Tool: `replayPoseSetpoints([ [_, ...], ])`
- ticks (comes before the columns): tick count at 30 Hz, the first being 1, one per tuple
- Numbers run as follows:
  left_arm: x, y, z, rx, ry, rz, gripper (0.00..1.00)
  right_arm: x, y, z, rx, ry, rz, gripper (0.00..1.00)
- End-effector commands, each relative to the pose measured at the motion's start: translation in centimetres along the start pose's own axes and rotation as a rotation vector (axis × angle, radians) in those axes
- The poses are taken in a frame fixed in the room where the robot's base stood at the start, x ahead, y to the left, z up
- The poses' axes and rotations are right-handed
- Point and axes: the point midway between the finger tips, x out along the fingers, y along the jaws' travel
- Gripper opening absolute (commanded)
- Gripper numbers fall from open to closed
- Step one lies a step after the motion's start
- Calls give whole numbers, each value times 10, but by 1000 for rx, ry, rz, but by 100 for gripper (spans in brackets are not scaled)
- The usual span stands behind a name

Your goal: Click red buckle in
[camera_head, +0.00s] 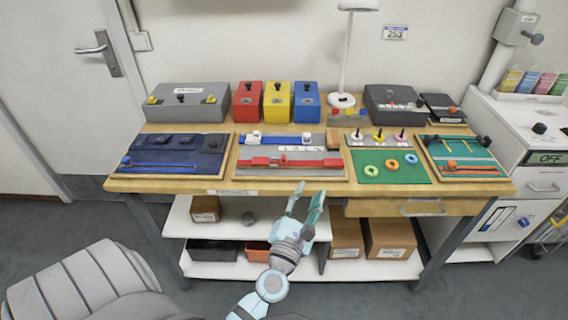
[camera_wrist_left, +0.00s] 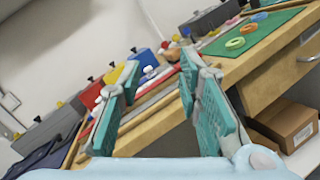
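The red buckle (camera_head: 283,160) is on a red strap (camera_head: 310,163) on the front part of the middle board (camera_head: 255,173), in the head view. It is too small to tell whether its halves are joined or apart. My left gripper (camera_head: 309,193) is open and empty, in front of the table edge and below the middle board's right front corner, apart from the buckle. In the left wrist view its two teal fingers (camera_wrist_left: 160,75) are spread wide with nothing between them. The buckle is not clear in that view. My right gripper is not in view.
A blue strap with white knobs (camera_head: 280,140) lies behind the red strap. A navy board (camera_head: 172,150) stands to the left, and a green mat with coloured rings (camera_head: 393,175) to the right. Red, yellow and blue boxes (camera_head: 278,97) stand at the back. A drawer (camera_head: 420,208) is under the tabletop.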

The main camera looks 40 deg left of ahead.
Motion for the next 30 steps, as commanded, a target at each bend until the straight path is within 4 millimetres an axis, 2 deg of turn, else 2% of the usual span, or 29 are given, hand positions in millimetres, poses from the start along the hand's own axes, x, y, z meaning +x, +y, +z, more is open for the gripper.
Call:
replayPoseSetpoints([
  [1, 3, 13, -17, -157, 66, 91, 32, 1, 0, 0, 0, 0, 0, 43],
  [3, 2, 28, -42, -364, 154, 216, 32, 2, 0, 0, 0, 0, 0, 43],
  [6, 2, 36, -63, -501, 215, 307, 32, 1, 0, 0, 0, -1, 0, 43],
  [8, 8, 39, -67, -518, 222, 320, 32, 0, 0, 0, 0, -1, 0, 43],
  [11, 27, 45, -71, -514, 220, 319, 32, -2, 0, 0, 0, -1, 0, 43],
  [18, 92, 61, -93, -510, 220, 319, 32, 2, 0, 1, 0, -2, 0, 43],
  [21, 110, 66, -99, -511, 220, 318, 32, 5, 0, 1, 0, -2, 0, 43],
  [25, 126, 69, -103, -511, 221, 317, 32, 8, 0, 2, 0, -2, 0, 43],
  [30, 132, 72, -105, -511, 221, 317, 32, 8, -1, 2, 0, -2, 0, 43],
])
